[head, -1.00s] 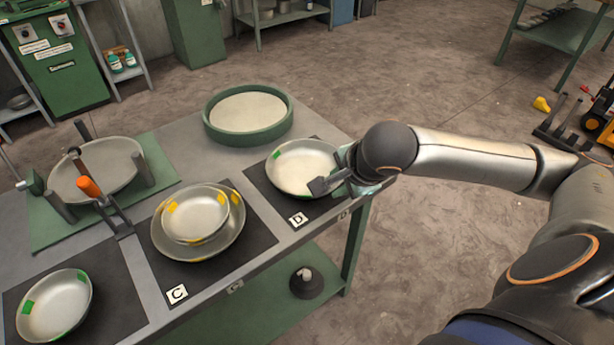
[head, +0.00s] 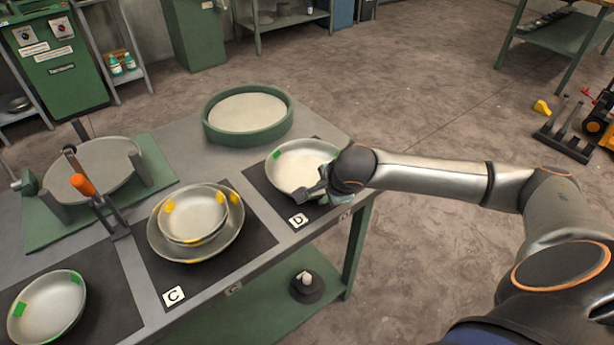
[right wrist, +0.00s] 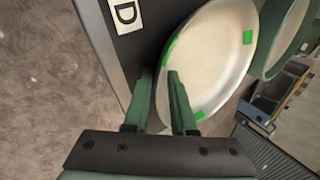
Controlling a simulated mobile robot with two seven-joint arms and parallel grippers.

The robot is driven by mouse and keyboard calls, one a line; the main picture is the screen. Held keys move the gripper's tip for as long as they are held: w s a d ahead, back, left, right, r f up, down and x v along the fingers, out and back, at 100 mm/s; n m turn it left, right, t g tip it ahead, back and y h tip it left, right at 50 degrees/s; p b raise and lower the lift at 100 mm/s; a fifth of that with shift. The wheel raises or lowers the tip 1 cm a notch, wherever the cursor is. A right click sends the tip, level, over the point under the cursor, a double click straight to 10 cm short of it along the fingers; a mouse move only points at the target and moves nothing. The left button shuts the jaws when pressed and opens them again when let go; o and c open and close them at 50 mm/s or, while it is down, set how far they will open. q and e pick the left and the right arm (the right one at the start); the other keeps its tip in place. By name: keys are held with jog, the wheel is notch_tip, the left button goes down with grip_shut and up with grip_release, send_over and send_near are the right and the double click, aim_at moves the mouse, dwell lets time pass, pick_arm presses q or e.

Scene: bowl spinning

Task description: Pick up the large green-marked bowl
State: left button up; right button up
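The large green-marked bowl (head: 292,168) is a pale shallow bowl on the black mat labelled D. It also shows in the right wrist view (right wrist: 215,65), with several green marks. My right gripper (head: 312,192) is at its near right rim in the head view. In the right wrist view the two green fingers (right wrist: 160,92) are apart, one over the bowl's inside and one outside, with the rim between them. I cannot tell whether they touch it. A smaller-looking green-marked bowl (head: 47,308) lies at the front left. My left gripper is not in view.
Two nested yellow-marked bowls (head: 195,215) sit on mat C, left of mat D. A round green-rimmed stand (head: 248,136) is behind. A fixture with an orange-handled lever (head: 83,185) stands at the left. The table's edge runs close under my right gripper.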

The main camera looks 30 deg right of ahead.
jog(key=shift+f, duration=0.1)
grip_shut()
dwell(1.4)
